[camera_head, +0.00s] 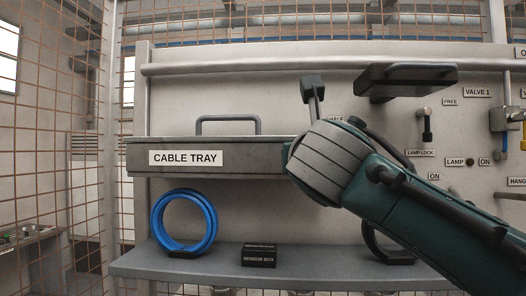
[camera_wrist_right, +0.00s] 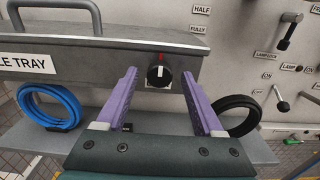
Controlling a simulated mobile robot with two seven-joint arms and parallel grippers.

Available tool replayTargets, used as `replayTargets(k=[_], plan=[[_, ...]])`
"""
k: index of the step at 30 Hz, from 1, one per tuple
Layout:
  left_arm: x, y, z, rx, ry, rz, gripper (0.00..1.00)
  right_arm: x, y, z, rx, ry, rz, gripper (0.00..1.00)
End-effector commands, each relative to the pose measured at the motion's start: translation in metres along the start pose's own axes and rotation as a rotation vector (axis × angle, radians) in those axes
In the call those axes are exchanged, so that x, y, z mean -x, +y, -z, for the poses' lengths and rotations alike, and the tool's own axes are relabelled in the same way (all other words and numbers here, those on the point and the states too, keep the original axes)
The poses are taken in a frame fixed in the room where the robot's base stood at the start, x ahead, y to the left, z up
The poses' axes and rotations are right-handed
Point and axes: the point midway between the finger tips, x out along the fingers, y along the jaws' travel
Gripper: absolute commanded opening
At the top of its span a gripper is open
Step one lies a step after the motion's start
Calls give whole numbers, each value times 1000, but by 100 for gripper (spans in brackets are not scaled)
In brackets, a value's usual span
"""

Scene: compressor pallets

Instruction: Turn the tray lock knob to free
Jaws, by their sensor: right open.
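The cable tray (camera_head: 225,158) is a grey drawer-like box with a handle on top and a "CABLE TRAY" label. In the right wrist view its front (camera_wrist_right: 100,68) carries the lock knob (camera_wrist_right: 158,75), black on a white plate with a red mark above it. The knob's pointer appears roughly upright. My right gripper (camera_wrist_right: 159,72) is open, with its purple fingers on either side of the knob and a visible gap to each side. Contact with the tray front cannot be told. In the head view my right arm hides the knob and the fingers. My left gripper is not in view.
Below the tray, a shelf (camera_head: 215,262) holds a blue cable coil (camera_head: 157,222), a small black box (camera_head: 259,255) and a black coil (camera_wrist_right: 240,116). A lever (camera_head: 312,90) and a dark handled box (camera_head: 405,80) stick out above. Lamp and valve controls are at right.

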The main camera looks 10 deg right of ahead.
Motion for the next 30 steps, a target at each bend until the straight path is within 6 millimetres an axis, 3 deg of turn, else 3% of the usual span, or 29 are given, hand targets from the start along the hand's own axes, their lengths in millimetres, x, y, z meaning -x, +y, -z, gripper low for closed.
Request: replayTargets(k=[6, 24, 30], plan=[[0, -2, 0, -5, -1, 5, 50, 0, 0, 0, -1, 0, 0, 69], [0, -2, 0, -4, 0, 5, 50, 0, 0, 0, -1, 0, 0, 2], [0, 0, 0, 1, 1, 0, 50, 0, 0, 0, -1, 0, 0, 0]])
